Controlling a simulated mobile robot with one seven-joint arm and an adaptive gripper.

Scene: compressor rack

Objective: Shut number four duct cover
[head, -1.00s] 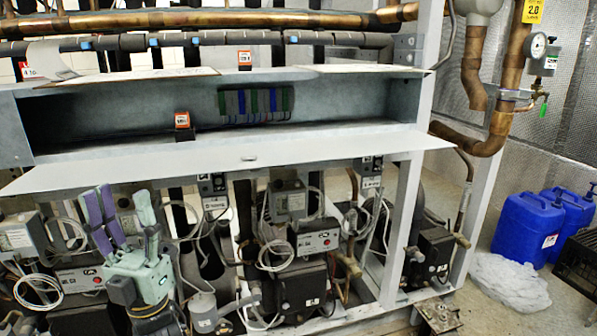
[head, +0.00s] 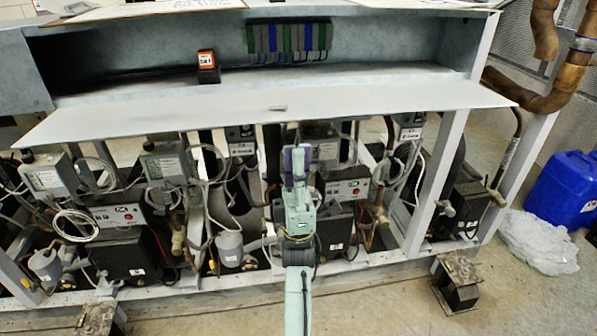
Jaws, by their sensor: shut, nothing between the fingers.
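The duct cover (head: 190,113) is a long pale grey panel. My gripper (head: 297,155) is in front of the rack, just below the cover's front edge in the picture. Its purple-tipped fingers point up and are together, with nothing held. Whether the fingertips touch the cover cannot be told. No number four marking is readable on the cover.
Inside the duct are a terminal strip (head: 289,38) and an orange-topped block (head: 207,66). Compressors (head: 110,253), cables and control boxes (head: 48,175) fill the rack below. A rack post (head: 437,180) stands at right. A blue canister (head: 566,190) is on the floor at far right.

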